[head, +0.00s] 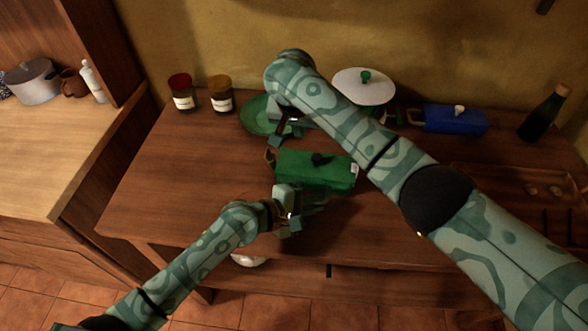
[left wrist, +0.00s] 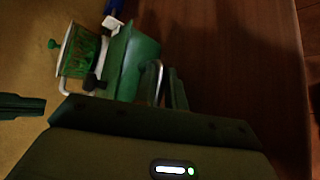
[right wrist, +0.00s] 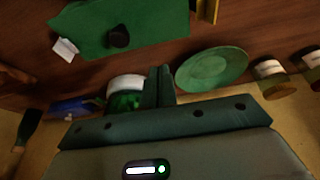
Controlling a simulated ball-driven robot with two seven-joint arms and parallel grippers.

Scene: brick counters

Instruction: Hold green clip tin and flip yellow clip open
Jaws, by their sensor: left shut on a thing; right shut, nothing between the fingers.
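The green clip tin (head: 315,172) sits on the brown counter, with a black knob on top and a white tag at its right end. The yellow clip (head: 270,160) is at its left end; it also shows at the top of the right wrist view (right wrist: 208,10). I cannot tell whether the clip is open. My left gripper (head: 293,215) is at the tin's near side, shut on a silver handle (left wrist: 155,80) beside the tin. My right gripper (head: 277,138) is shut and empty, behind and above the clip end, apart from the tin.
A green plate (head: 262,116) and a white-lidded pot (head: 364,88) stand behind the tin. Two jars (head: 220,98) are at back left. A blue box (head: 455,120), a dark bottle (head: 543,115) and a wooden tray (head: 500,180) are at right. The counter's left part is clear.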

